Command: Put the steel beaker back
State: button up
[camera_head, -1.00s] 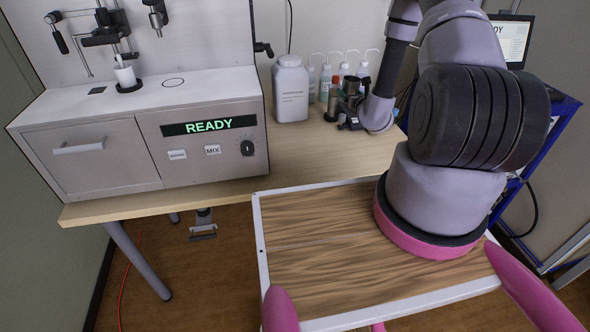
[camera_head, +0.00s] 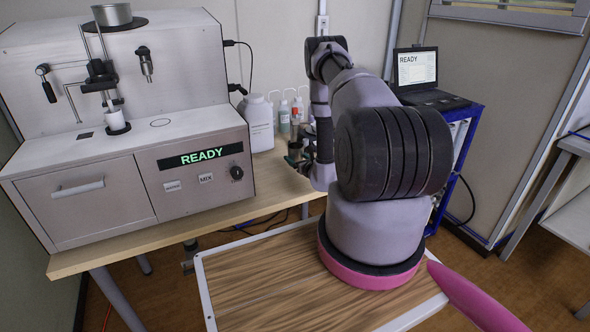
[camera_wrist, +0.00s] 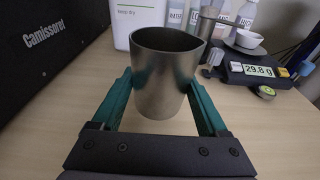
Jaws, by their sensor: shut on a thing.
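The steel beaker (camera_wrist: 165,75) is upright between the two green fingers of my gripper (camera_wrist: 163,95) in the wrist view. The fingers touch it on both sides, and the gripper is shut on it. The beaker looks close to the bench top, but I cannot tell whether its base touches it. In the head view my gripper (camera_head: 297,160) is at the right part of the bench, small and partly hidden by my arm; the beaker (camera_head: 297,148) shows there only as a small dark shape.
The soil analyser (camera_head: 120,130), its display reading READY, stands on the bench left. Bare bench (camera_wrist: 60,110) lies left and in front.

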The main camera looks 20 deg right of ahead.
aim_at(296, 174)
jog(key=shift+f, duration=2.1)
jog(key=shift+f, duration=0.1)
jog(key=o, duration=1.4)
jog(key=shift+o, duration=0.2)
jog(key=s, duration=0.4)
jog(key=s+r, duration=0.1)
jog(key=s, duration=0.3)
jog(key=s+r, duration=0.1)
jog(key=s, duration=0.3)
jog(key=shift+d, duration=0.25)
